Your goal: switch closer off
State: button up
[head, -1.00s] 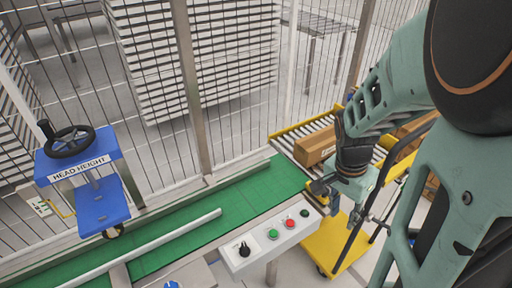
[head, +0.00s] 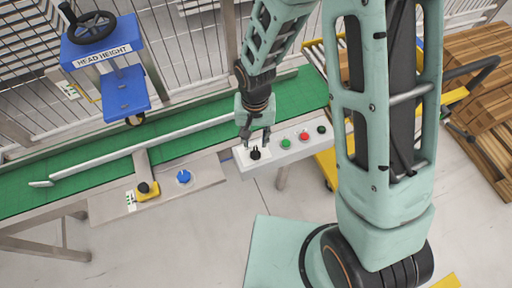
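A grey control box (head: 284,161) on a post stands at the front of the green conveyor. At its left end a black rotary knob (head: 255,154) sits on a white label plate, whose writing is too small to read. I cannot tell which control is the closer switch, or the knob's setting. My gripper (head: 255,143) points down at that knob, its two fingers apart and empty, one to each side just above or behind it. I cannot tell whether they touch it.
Right of the knob are a green button (head: 286,143), a red button (head: 304,135) and another black control (head: 321,129). A blue knob (head: 183,177) and a black-on-yellow control (head: 147,191) lie left. A blue head-height unit (head: 113,62) stands behind the green conveyor (head: 85,177).

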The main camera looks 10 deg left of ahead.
aim_at(256, 151)
notch_tip(256, 151, down, 6)
jog(key=shift+f, duration=0.25)
grip_shut()
dwell(0.3)
